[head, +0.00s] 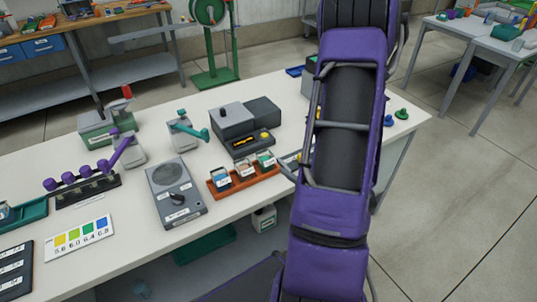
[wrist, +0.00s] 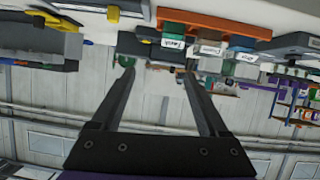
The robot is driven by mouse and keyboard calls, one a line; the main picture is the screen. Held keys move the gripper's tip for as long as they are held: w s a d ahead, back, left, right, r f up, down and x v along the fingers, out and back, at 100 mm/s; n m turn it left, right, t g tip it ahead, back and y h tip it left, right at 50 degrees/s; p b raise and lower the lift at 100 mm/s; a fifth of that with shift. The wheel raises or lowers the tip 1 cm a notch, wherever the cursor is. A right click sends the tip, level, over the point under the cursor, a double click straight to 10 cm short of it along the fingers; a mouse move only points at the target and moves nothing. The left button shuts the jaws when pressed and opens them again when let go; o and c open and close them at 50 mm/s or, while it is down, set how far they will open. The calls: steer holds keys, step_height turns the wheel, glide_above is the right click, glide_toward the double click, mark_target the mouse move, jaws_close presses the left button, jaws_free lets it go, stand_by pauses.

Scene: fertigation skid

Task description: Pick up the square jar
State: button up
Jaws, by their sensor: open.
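An orange-brown rack (head: 247,182) on the white table holds three small labelled jars: a blue-teal one (head: 221,180), a brownish one (head: 245,170) and a green one (head: 266,160). They look square; I cannot tell which is the task's jar. The wrist view is upside down and shows the rack (wrist: 215,20) with the green jar (wrist: 173,43), brownish jar (wrist: 208,47) and bluish jar (wrist: 241,50). My gripper (wrist: 157,70) is open with nothing between its fingers, apart from the jars. In the head view my purple arm crosses right of the rack and my gripper does not show.
A grey meter (head: 175,192) stands left of the rack, and a dark grey instrument (head: 245,125) behind it. A purple-knobbed manifold (head: 85,185) and a colour chart (head: 79,240) lie farther left. A white container (head: 263,218) is below the table edge.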

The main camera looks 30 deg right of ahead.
steer(key=a, duration=0.1)
steer(key=b, duration=0.8)
glide_toward(262, 154)
steer(key=shift+w+d+f+y+p, duration=0.15)
steer(key=shift+w+d+f, duration=0.05)
steer(key=shift+w, duration=0.3)
steer(key=shift+w+d+f+y+p, duration=0.15)
steer(key=shift+w+d+f, duration=0.05)
steer(key=shift+w, duration=0.3)
steer(key=shift+x, duration=2.75)
steer(key=shift+a+f, duration=0.1)
steer(key=shift+a, duration=0.05)
jaws_close()
